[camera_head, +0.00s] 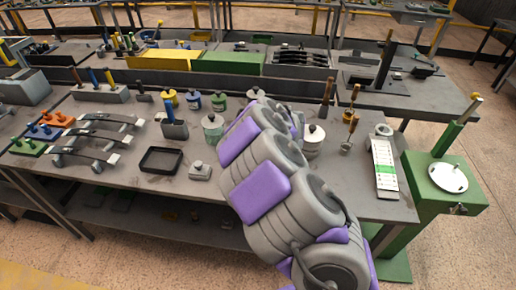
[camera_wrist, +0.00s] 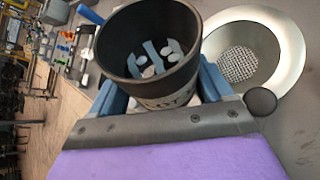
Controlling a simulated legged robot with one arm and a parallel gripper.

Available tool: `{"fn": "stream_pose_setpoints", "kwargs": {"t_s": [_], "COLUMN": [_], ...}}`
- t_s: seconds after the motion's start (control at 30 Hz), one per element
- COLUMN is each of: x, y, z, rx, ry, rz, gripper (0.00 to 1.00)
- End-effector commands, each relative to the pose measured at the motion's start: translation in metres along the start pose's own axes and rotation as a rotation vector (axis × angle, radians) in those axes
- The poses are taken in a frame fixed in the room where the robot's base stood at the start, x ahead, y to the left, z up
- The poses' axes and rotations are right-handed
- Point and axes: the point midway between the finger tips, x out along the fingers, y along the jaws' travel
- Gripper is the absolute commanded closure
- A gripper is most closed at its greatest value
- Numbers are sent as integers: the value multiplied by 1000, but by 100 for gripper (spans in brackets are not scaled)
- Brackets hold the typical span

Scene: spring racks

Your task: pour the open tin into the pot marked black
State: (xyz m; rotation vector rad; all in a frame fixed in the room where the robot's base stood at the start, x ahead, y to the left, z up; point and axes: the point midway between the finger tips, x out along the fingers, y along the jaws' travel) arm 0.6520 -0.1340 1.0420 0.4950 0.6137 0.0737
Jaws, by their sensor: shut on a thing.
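My gripper (camera_wrist: 160,90) has its blue fingers shut around a dark, open-topped tin (camera_wrist: 150,82) in the wrist view. Part of a label shows on its side, ending in letters like "OT". Pale and bluish pieces show inside at its bottom. A wide pale round vessel (camera_wrist: 289,38) with a grainy or mesh-like centre lies just right of the tin, apart or overlapped in view; I cannot tell. Lidded pots stand in the head view: yellow (camera_head: 169,98), blue (camera_head: 193,101), green (camera_head: 219,102), and pale ones (camera_head: 212,130) (camera_head: 313,142). No black marking is readable. My arm hides the gripper there.
The grey bench (camera_head: 135,180) carries a black tray (camera_head: 161,160), a small lidded block (camera_head: 200,171), and racks of springs (camera_head: 95,140) at left. A white scale strip (camera_head: 384,165) lies at right. A green stand (camera_head: 452,185) flanks the bench. Bare bench shows at front left.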

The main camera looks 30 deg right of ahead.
Motion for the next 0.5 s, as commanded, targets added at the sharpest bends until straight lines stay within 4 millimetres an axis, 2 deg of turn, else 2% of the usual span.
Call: {"fn": "stream_pose_setpoints", "kwargs": {"t_s": [0.5], "x": [-5], "y": [-2], "z": [7], "rx": [55], "ry": [19], "rz": [28], "gripper": [64]}}
